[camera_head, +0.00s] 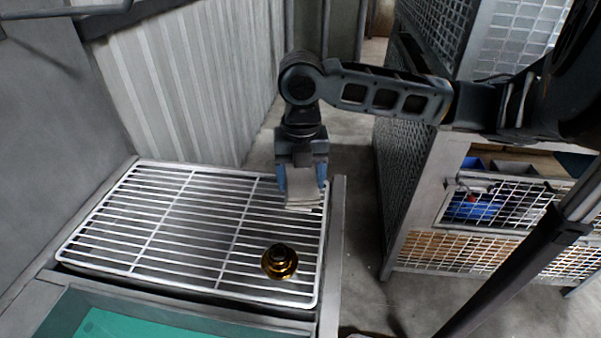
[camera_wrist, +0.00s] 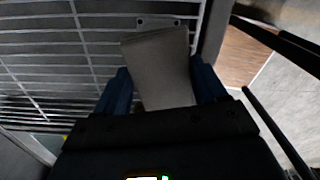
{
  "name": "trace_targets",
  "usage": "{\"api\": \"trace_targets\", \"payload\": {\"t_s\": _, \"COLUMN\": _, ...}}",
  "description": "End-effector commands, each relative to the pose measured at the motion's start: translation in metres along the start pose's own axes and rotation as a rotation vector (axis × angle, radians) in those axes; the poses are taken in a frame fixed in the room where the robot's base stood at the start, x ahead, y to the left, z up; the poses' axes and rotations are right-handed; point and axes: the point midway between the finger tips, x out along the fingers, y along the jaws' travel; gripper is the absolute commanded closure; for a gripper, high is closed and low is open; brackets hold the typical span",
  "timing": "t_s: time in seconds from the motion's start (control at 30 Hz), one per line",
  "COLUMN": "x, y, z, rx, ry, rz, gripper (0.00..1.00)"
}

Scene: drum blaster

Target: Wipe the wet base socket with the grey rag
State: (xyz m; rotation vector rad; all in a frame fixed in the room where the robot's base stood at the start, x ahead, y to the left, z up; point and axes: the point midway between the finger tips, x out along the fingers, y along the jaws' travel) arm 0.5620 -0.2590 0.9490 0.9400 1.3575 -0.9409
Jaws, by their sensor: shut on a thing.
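My gripper (camera_head: 302,184) is shut on the grey rag (camera_head: 304,194), which hangs folded between the blue-sided fingers over the rack's far right corner. The rag also shows in the wrist view (camera_wrist: 160,68), sticking out beyond the fingers. The base socket (camera_head: 279,261) looks like a small brass-coloured round piece with a dark centre. It sits upright on the white wire rack (camera_head: 190,213), near its front right part, nearer the camera than my gripper and apart from the rag. I cannot tell from the picture how wet it is. The socket is not visible in the wrist view.
A teal-bottomed tray or basin (camera_head: 130,325) lies in front of the rack. A corrugated panel (camera_head: 190,80) stands behind it. A mesh-fronted cabinet (camera_head: 500,205) with blue and red items stands at the right. Most of the rack is bare.

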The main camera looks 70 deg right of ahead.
Motion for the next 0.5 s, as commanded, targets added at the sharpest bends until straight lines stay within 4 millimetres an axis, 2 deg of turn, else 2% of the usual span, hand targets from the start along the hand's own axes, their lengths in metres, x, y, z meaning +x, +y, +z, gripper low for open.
{"api": "trace_targets", "payload": {"t_s": 0.27, "x": 0.000, "y": 0.000, "z": 0.002, "rx": 0.000, "ry": 0.000, "rz": 0.000, "gripper": 0.53}}
{"api": "trace_targets", "payload": {"t_s": 0.5, "x": 0.001, "y": 0.000, "z": 0.016, "rx": 0.001, "ry": 0.001, "rz": -0.002, "gripper": 0.53}}
